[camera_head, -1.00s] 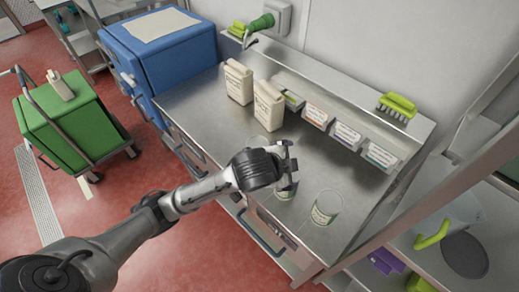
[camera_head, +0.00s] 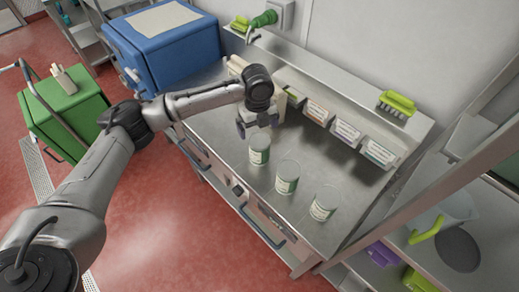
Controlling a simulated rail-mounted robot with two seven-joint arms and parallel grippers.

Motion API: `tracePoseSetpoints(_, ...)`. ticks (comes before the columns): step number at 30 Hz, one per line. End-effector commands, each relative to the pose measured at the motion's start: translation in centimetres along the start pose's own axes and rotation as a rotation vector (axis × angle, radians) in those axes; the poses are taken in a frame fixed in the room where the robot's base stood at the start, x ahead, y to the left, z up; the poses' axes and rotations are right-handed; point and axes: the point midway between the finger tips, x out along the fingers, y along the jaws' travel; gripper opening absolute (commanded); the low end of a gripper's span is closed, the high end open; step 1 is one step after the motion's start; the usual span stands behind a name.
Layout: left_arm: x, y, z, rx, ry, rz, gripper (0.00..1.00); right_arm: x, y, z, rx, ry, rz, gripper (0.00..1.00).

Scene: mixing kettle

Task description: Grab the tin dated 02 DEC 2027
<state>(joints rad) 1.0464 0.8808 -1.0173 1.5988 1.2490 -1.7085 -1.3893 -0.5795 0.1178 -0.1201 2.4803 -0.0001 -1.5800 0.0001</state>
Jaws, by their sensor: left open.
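Three clear tins with green-and-white labels stand upright in a slanting row on the steel counter (camera_head: 215,128): the left tin (camera_head: 260,152), the middle tin (camera_head: 287,178) and the right tin (camera_head: 323,205). The print on their labels is too small to read, so I cannot tell which is dated 02 DEC 2027. My left gripper (camera_head: 258,126) is open and empty, pointing down just above or behind the left tin's top. I cannot tell whether it touches that tin. My right gripper is not in view.
Cream packets (camera_head: 236,66) stand behind my left wrist, partly hidden. Labelled bins (camera_head: 348,132) line the wall ledge, with a green brush (camera_head: 396,104) above. A blue box (camera_head: 165,40) is at the back left. The counter right of the bins' front is clear.

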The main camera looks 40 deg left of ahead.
Motion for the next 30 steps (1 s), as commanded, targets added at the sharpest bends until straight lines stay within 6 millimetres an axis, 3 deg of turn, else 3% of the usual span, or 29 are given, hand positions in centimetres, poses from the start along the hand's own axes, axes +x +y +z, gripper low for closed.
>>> tracePoseSetpoints(6, 3.3, -0.1, 0.0, -0.001, -0.001, 0.000, 1.00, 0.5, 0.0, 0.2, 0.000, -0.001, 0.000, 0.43)
tracePoseSetpoints(17, 4.9, -0.1, -0.1, 0.000, -0.001, -0.002, 1.00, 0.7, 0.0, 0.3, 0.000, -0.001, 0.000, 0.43)
tracePoseSetpoints(30, 9.6, -0.4, -0.3, -0.001, -0.002, -0.001, 1.00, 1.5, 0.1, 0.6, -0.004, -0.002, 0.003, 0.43)
